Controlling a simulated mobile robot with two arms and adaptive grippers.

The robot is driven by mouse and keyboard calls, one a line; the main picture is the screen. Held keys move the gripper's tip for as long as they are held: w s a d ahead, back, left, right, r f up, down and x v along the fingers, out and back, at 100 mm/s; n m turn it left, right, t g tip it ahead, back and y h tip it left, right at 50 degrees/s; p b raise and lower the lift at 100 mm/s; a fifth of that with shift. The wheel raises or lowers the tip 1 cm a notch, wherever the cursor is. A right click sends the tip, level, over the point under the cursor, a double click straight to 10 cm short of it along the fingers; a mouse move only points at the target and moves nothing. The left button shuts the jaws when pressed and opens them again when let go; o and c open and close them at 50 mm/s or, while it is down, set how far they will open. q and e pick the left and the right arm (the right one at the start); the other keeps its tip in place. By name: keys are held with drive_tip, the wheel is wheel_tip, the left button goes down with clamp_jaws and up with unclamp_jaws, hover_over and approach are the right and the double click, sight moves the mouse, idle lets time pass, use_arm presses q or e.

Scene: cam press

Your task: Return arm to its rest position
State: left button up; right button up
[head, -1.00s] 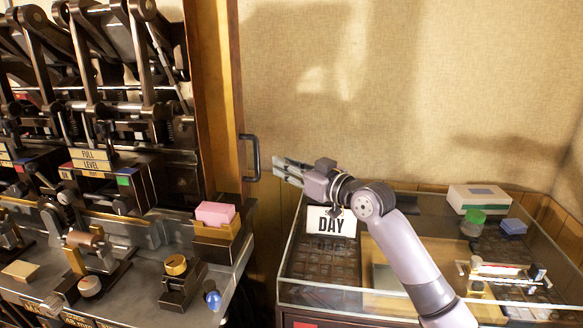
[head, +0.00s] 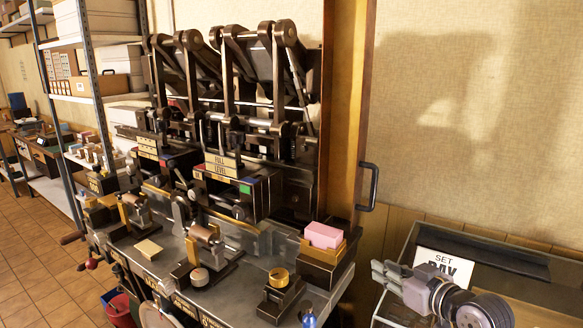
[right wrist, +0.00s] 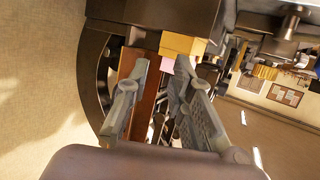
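My right gripper (head: 391,274) shows at the lower right of the head view, in front of the glass case. In the right wrist view its two fingers (right wrist: 158,85) are spread apart with nothing between them. Beyond the fingers in that view is the dark door handle (right wrist: 97,80), and I cannot tell the exact gap to it. In the head view the same handle (head: 369,187) sits on the wooden post above and left of the gripper, apart from it. My left gripper is not in view.
The cam press (head: 235,170) with its levers fills the middle. A pink block (head: 323,235) sits in a brass holder at its right end. The glass case (head: 400,243) with a "SET DAY" sign (head: 444,264) stands at right. Shelves (head: 95,85) and open floor (head: 35,230) lie left.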

drive_tip(key=s+a+f+g+h, duration=0.1)
drive_tip(key=s+a+f+g, duration=0.15)
drive_tip(key=s+f, duration=0.65)
drive_tip(key=s+a+f+g+h, duration=0.2)
drive_tip(key=s+f+g, duration=0.1)
drive_tip(key=s+f, duration=0.6)
drive_tip(key=s+d+f+m+g+h, duration=0.1)
drive_tip(key=s+f+m+g, duration=0.15)
drive_tip(key=s, duration=0.65)
drive_tip(key=s+d+f+m+g+h, duration=0.15)
drive_tip(key=s+f, duration=0.25)
drive_tip(key=s, duration=0.5)
wheel_tip(320, 180, down, 27)
drive_tip(key=s+n+g, duration=0.1)
drive_tip(key=s+g, duration=0.1)
drive_tip(key=s+d+f, duration=0.2)
drive_tip(key=s+f, duration=1.3)
drive_tip(key=s, duration=0.1)
drive_tip(key=shift+d+f+n+g+b, duration=0.2)
drive_tip(key=shift+d+n+g+b, duration=0.15)
drive_tip(key=shift+g, duration=0.1)
